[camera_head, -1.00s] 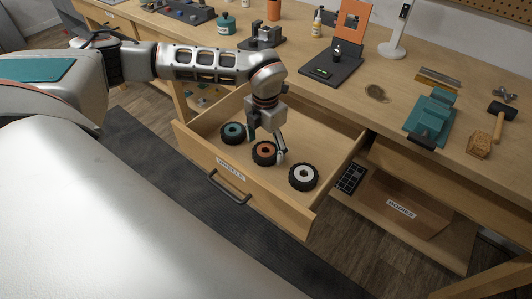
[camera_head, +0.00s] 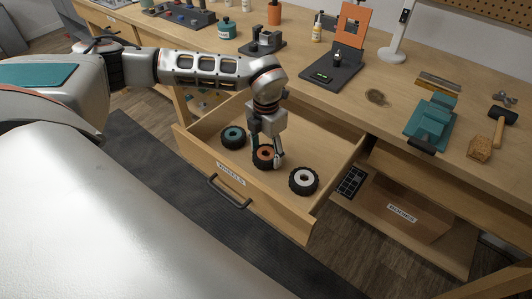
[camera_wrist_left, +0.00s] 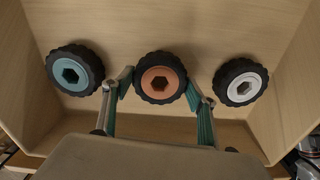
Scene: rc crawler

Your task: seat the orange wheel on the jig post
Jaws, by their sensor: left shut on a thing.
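The orange wheel (camera_head: 264,153), a black tyre with an orange hub, sits in the open drawer between two other wheels. It also shows in the left wrist view (camera_wrist_left: 160,82). My left gripper (camera_head: 267,158) reaches down into the drawer and is shut on it, one finger on each side of the tyre. The wheel looks still at the drawer floor; any small gap beneath is hidden. A dark stand (camera_head: 331,72) with a short upright post and an orange panel behind it stands on the bench; I take it for the jig. My right gripper is out of view.
A teal-hub wheel (camera_head: 233,137) lies left of the orange one and a white-hub wheel (camera_head: 304,180) lies right. The drawer's front wall (camera_head: 225,172) and sides surround them. A grey fixture (camera_head: 262,43), dropper bottle (camera_head: 317,27) and teal vise (camera_head: 430,122) stand on the bench.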

